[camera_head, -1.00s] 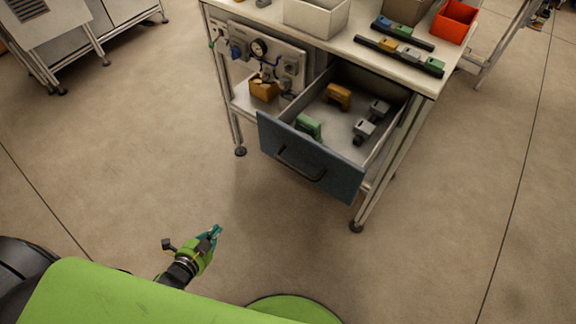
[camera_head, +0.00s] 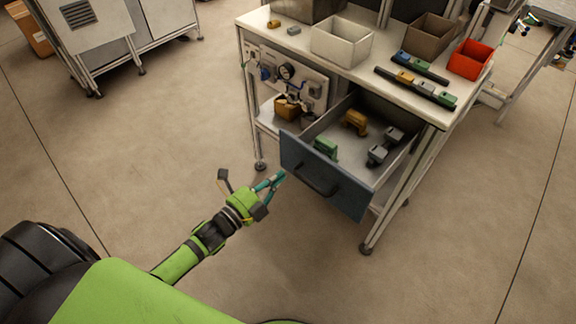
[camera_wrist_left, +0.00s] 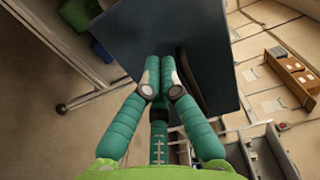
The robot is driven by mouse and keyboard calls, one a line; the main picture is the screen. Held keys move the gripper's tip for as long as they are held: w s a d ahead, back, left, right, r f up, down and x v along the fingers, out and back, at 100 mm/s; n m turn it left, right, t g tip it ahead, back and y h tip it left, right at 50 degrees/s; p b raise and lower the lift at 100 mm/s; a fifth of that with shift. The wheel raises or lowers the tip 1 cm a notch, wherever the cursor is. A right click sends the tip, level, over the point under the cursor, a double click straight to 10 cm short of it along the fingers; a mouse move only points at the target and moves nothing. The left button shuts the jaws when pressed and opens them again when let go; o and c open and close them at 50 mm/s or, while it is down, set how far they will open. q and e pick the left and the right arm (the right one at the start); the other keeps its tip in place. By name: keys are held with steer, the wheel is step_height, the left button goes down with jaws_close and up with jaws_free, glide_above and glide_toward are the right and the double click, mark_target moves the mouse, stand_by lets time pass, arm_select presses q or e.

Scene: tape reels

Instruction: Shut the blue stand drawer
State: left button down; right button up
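The stand drawer (camera_head: 345,193) has a dark blue front with a black bar handle (camera_head: 318,187). It is pulled well out of the metal stand and holds a green, an orange and grey small parts. My left gripper (camera_head: 278,178) is low beside the left edge of the drawer front, fingers pointing towards it. In the left wrist view, the blue front (camera_wrist_left: 215,40) fills the area ahead of the fingertips (camera_wrist_left: 160,68), which are together with nothing between them. I cannot tell whether they touch the front. My right gripper is not in view.
The stand top (camera_head: 300,52) carries a white bin (camera_head: 342,42), a brown bin (camera_head: 430,36), a red bin (camera_head: 470,60) and rails with coloured blocks. A cardboard box (camera_head: 288,107) sits on the lower shelf. The floor left of the stand is clear.

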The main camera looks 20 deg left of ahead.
mark_target(296, 162)
arm_select(q)
steer(key=x, duration=0.3)
steer(key=shift+w+d+p, duration=0.15)
steer(key=shift+w+p, duration=0.15)
steer(key=shift+w, duration=0.05)
steer(key=shift+w+d, duration=0.15)
steer(key=shift+w, duration=0.2)
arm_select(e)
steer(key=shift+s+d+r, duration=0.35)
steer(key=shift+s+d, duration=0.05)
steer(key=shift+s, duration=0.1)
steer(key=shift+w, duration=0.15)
